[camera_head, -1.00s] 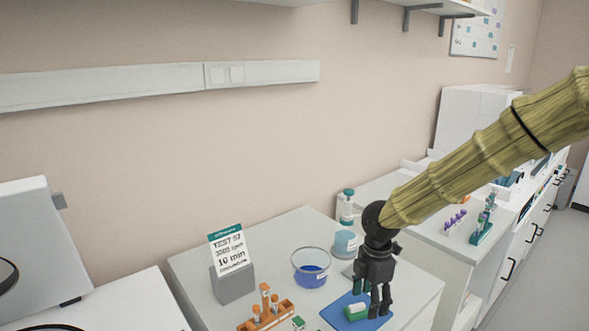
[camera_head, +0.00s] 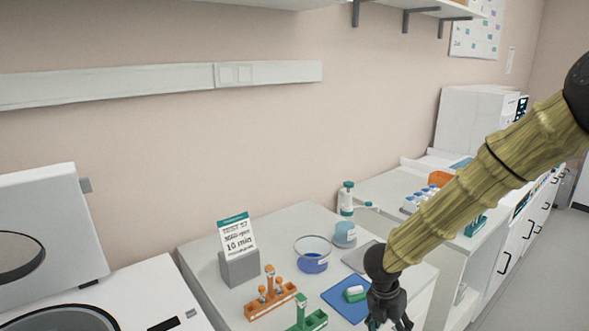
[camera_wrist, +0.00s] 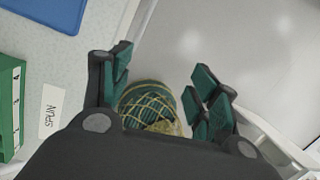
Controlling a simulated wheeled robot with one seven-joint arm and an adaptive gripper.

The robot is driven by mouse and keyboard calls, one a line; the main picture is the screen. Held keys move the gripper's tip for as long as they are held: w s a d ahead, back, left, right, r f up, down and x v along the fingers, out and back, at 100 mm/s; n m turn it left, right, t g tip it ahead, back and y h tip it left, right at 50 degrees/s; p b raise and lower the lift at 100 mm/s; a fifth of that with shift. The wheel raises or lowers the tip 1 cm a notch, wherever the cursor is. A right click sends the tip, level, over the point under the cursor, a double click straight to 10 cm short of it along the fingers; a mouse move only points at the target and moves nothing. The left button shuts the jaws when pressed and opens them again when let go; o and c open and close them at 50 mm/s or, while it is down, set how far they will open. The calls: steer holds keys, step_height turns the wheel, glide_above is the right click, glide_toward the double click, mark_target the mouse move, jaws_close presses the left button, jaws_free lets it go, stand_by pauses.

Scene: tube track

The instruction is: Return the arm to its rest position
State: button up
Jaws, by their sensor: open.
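My gripper (camera_head: 388,318) hangs pointing down at the front right of the bench, at the bottom edge of the head view. My arm slopes down to it from the upper right. In the wrist view my gripper (camera_wrist: 160,80) has its fingers spread wide apart. A rounded green shape with yellow lines (camera_wrist: 148,105) shows between the fingers; I cannot tell what it is. The blue mat (camera_head: 338,303) with a small white and green object (camera_head: 355,293) on it lies just left of my gripper.
In the wrist view a "SPUN" label (camera_wrist: 49,115) lies beside a green rack (camera_wrist: 10,105). A second counter stands behind my arm.

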steer(key=s+d+f+n+t+h+b, duration=0.1)
steer(key=s+d+f+n, duration=0.1)
steer(key=s+f+n, duration=0.65)
steer(key=s+d+f+n+t+h, duration=0.15)
steer(key=s+f+n, duration=0.25)
steer(key=f+n, duration=0.95)
steer(key=s+a+f+n+g+y, duration=0.1)
steer(key=s+a+f+n+y, duration=0.1)
steer(key=s+n, duration=0.8)
steer(key=s+a+f+n+g+y, duration=0.1)
steer(key=s+f+n, duration=0.3)
steer(key=s+n, duration=0.6)
steer(key=shift+a+f+n+y+b, duration=0.35)
steer(key=shift+a+n+y+b, duration=0.15)
steer(key=shift+a+y, duration=0.3)
steer(key=shift+d, duration=0.1)
